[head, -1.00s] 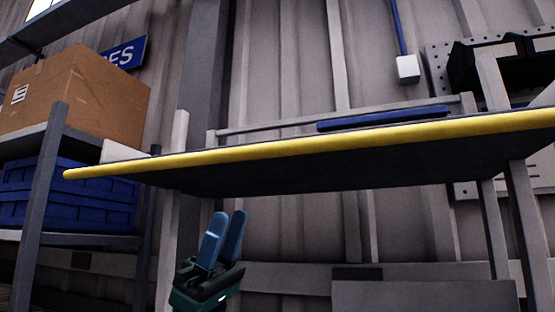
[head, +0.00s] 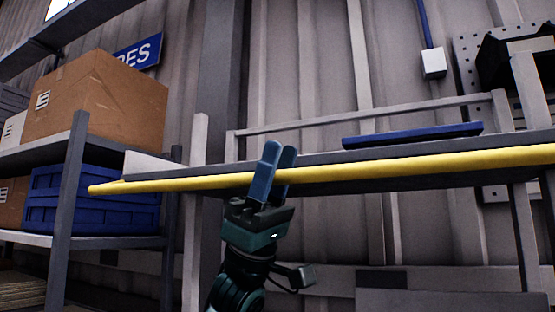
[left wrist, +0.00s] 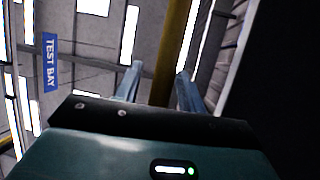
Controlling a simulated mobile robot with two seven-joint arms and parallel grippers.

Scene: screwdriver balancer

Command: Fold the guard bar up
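The yellow guard bar (head: 400,167) runs along the front edge of the workbench, level with the bench top. Its free left end extends past the bench's left corner. My left gripper (head: 274,172) points up at the bar's left part, with one blue finger in front of the bar. In the left wrist view the bar (left wrist: 176,45) passes between the two fingers (left wrist: 158,90), which stand apart with a visible gap on the left. The fingers do not look closed on it. My right gripper is out of view.
A shelf at the left holds a cardboard box (head: 97,103) and a blue crate (head: 95,200). The space below the bench is mostly free.

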